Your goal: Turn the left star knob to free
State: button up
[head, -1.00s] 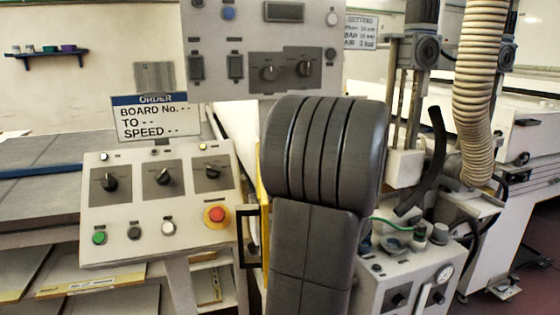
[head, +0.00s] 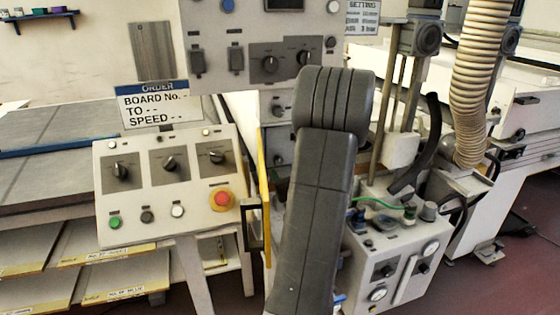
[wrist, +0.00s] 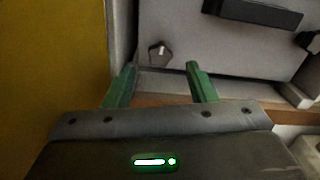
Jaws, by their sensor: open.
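In the wrist view, a small dark knob (wrist: 159,53) with angular edges and a white mark sits low on a pale grey panel (wrist: 195,50). It appears to be the left star knob. My gripper (wrist: 160,78) is open, its two green fingers spread apart and empty. The knob shows in the gap between the fingertips, and they look short of it. A second dark knob (wrist: 309,40) is cut off at the right edge. In the head view my own dark grey arm hides the gripper and much of the machine behind it.
In the wrist view, a black bar handle (wrist: 252,12) sticks out up and right of the knob, and a yellow surface (wrist: 50,70) fills the left. In the head view, a console (head: 170,190) with switches and a red emergency button (head: 222,199) stands left.

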aim_at(279, 162)
jog(key=p+x, duration=0.1)
jog(key=x, duration=0.5)
jog(key=shift+s, duration=0.1)
jog(key=c, duration=1)
jog(key=shift+o, duration=0.2)
jog(key=shift+f, duration=0.1)
jog(key=shift+f+n+b, duration=0.1)
jog(key=shift+n+b, duration=0.3)
jog(key=shift+b, duration=0.7)
jog(key=shift+n+b, duration=0.4)
jog(key=shift+b, duration=0.2)
